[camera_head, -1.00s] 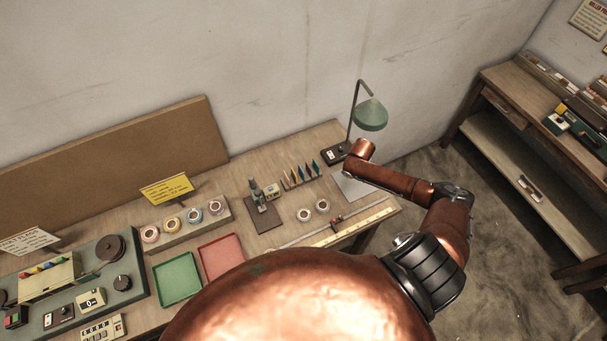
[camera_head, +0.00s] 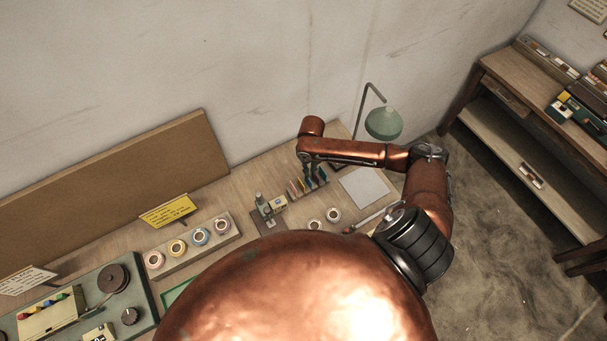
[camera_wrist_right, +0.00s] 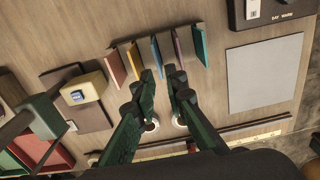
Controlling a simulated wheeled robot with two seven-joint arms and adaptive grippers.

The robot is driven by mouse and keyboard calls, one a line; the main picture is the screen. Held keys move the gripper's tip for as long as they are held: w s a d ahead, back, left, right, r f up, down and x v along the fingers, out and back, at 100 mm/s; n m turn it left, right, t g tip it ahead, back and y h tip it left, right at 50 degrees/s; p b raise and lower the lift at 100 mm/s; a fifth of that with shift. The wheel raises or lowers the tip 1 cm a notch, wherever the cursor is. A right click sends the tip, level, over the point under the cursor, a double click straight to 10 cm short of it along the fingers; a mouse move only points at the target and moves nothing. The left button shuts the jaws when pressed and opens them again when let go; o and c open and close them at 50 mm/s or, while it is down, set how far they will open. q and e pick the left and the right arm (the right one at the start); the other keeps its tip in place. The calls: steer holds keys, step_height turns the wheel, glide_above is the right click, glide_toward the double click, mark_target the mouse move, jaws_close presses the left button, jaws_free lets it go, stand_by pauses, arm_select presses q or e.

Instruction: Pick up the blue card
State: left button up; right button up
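The blue card (camera_wrist_right: 157,57) stands on edge in the middle of a row of several coloured cards in the right wrist view. My right gripper (camera_wrist_right: 160,73) is open, with its two dark green fingers on either side of the blue card's near end. Whether they touch it cannot be told. In the head view, my right gripper (camera_head: 310,172) is over the card rack (camera_head: 322,182), partly hiding the cards. My left gripper is not in view.
A grey sheet (camera_wrist_right: 265,75) lies to the right. The green lamp (camera_head: 383,122) stands behind my right arm.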

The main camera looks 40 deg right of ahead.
mark_target(309, 180)
steer(key=shift+w+a+f, duration=0.2)
steer(key=shift+w+f, duration=0.25)
steer(key=shift+f, duration=0.25)
steer(key=f+p, duration=0.1)
steer(key=f, duration=0.2)
steer(key=shift+s+d+f+p, duration=0.1)
steer(key=shift+s+f+p, duration=0.2)
steer(key=shift+s+p, duration=0.1)
steer(key=shift+w+f, duration=0.2)
steer(key=shift+f, duration=1.15)
jaws_close()
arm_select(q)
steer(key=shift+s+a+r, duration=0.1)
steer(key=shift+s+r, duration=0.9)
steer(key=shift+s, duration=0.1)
arm_select(e)
steer(key=shift+r, duration=0.1)
